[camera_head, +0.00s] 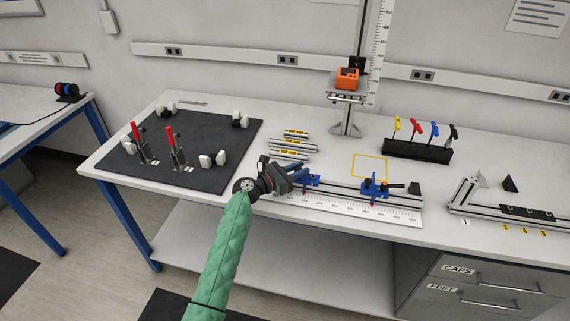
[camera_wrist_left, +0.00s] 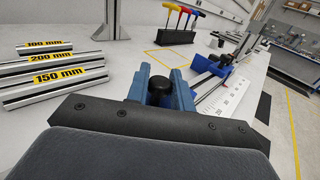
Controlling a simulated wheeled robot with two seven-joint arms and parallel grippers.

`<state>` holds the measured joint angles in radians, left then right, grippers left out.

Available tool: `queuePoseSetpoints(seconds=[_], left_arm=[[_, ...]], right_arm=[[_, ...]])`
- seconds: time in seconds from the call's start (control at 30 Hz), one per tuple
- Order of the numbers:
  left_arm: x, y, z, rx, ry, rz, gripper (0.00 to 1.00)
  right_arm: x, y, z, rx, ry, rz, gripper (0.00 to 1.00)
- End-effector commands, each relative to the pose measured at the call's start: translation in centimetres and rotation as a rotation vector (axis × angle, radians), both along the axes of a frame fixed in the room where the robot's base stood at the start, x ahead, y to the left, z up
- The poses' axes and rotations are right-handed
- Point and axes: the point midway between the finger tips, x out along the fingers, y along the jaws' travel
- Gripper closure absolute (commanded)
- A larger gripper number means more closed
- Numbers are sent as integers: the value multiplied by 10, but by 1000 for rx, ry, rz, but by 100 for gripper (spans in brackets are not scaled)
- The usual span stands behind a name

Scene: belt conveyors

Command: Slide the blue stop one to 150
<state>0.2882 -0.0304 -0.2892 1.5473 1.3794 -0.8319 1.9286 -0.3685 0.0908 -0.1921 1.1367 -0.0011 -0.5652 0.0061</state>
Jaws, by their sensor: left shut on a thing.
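A blue stop (camera_head: 311,181) sits on the silver rail toward its left end, with a red pointer below it at the white scale (camera_head: 345,209). My left gripper (camera_head: 292,174) is at this stop and partly covers it. In the left wrist view, its slate-blue fingers (camera_wrist_left: 160,84) are shut around a black knob (camera_wrist_left: 160,96). A second blue stop (camera_head: 376,188) with a black knob stands farther right on the rail; it also shows in the left wrist view (camera_wrist_left: 207,65). The scale's numbers near the gripped stop are too small to read. My right gripper is out of view.
Several labelled metal bars (camera_head: 291,145) lie behind the rail. A dark mat (camera_head: 205,135) with red-handled clamps is at the left. A black rack (camera_head: 418,150) of coloured hex keys stands behind the rail, right of a yellow-outlined square (camera_head: 370,155).

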Motion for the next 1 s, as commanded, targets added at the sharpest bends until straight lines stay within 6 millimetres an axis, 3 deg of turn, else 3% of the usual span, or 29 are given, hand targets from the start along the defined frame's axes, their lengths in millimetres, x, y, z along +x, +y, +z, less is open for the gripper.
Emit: queuePoseSetpoints(seconds=[0.4, 0.43, 0.5, 0.93, 1.0], left_arm=[[-3, -8, 0, 0, -1, -1, 100], [-3, -8, 0, 0, -1, -1, 73], [-3, -8, 0, 0, -1, 0, 59], [-6, 1, -2, 1, -2, 1, 58], [-10, 8, -3, 1, -2, 1, 58]], right_arm=[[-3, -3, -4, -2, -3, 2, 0], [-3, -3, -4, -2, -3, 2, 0], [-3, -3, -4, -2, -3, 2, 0], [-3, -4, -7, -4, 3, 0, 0], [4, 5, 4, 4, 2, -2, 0]])
